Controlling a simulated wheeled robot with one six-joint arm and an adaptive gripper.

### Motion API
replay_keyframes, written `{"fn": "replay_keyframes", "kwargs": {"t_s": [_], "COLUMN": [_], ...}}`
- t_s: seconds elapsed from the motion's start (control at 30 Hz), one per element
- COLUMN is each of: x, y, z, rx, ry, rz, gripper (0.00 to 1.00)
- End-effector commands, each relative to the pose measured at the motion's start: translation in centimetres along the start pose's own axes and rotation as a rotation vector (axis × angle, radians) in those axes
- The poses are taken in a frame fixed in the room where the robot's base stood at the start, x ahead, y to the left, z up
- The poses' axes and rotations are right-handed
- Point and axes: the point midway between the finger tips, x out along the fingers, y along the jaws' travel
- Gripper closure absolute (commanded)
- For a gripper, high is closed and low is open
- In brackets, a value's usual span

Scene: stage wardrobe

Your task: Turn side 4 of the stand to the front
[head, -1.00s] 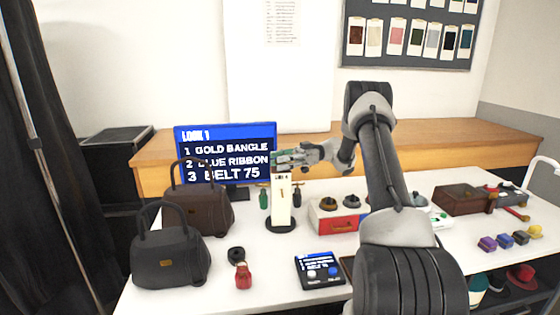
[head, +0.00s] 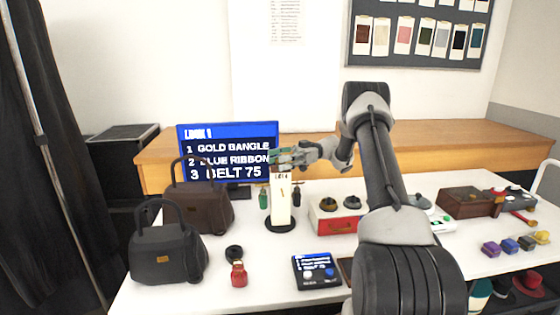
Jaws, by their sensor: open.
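The stand (head: 281,203) is a slim cream upright column on a dark round base, in the middle of the table in the head view. A small dark label near its top is too small to read with certainty. Small hanging items, one of them green (head: 264,198), show at its sides. My gripper (head: 276,157) is open and sits at the top of the stand, pointing left. Whether its fingers touch the stand cannot be told. The stand's far faces are hidden.
Two handbags (head: 168,255) stand at the left and a blue-topped device (head: 318,270) at the front. A red drawer box (head: 337,222) stands right of the stand. A screen (head: 228,150) is behind. The white table (head: 255,262) has clear room in front of the stand.

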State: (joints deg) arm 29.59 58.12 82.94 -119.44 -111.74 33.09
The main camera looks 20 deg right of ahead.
Motion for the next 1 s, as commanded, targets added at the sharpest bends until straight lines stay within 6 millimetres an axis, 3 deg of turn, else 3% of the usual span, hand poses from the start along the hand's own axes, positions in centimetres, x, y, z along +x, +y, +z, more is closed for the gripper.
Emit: {"fn": "replay_keyframes", "kwargs": {"t_s": [0.27, 0.7, 1.0], "x": [0.0, 0.1, 0.1], "y": [0.0, 0.0, 0.0], "z": [-0.8, -8.8, -10.0], "rx": [-0.001, -0.001, 0.0], "ry": [-0.001, -0.003, -0.001], "rz": [0.0, 0.001, 0.002], "gripper": [0.46, 0.46, 0.46]}}
